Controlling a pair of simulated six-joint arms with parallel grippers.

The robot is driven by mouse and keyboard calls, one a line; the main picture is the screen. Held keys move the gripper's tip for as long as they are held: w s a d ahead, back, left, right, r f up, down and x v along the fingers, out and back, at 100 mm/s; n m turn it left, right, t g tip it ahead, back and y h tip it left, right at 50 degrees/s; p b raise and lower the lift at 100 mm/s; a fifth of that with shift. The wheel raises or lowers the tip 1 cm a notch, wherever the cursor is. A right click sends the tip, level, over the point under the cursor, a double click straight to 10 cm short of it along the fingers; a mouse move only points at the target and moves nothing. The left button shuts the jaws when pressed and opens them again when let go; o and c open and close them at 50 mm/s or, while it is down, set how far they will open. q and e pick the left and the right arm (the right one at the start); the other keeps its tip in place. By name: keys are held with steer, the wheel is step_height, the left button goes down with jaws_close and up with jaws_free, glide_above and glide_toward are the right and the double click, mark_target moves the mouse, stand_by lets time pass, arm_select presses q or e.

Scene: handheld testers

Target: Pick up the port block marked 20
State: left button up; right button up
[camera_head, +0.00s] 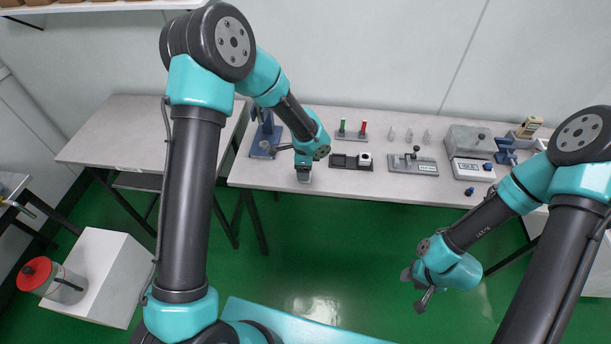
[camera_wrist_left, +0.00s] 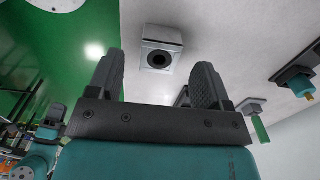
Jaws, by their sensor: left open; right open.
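A pale grey block with a dark round port (camera_wrist_left: 160,56) shows in the left wrist view, on the table near its front edge. No number can be read on it. My left gripper (camera_head: 304,176) is open above the table's front edge in the head view. In the left wrist view the block appears between its fingers and beyond them, with no visible contact. In the head view I cannot make this block out, as the gripper covers the spot. Another white block with a dark port (camera_head: 365,159) sits in a black tray. My right gripper (camera_head: 414,289) is open and empty over the floor.
The black tray (camera_head: 343,163) lies right of my left gripper. A blue stand (camera_head: 262,150) is to its left. A rack with green and red pieces (camera_head: 350,134) stands behind. A grey fixture (camera_head: 413,165) and a grey box (camera_head: 470,140) are farther right. The left side table (camera_head: 130,125) is bare.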

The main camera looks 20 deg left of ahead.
arm_select(q)
step_height(320, 180, down, 3)
steer(key=shift+d+f, duration=0.1)
steer(key=shift+f, duration=0.05)
stand_by(0.4)
steer(key=c, duration=1.1)
steer(key=shift+c, duration=0.2)
steer(key=shift+r, duration=0.2)
steer(key=shift+r, duration=0.6)
step_height(320, 180, up, 2)
steer(key=s+d, duration=0.2)
steer(key=s, duration=0.5)
steer(key=s+d+r, duration=0.1)
steer(key=s+d, duration=0.1)
steer(key=s, duration=0.6)
steer(key=shift+s+d+r, duration=0.2)
steer(key=shift+d+r, duration=0.05)
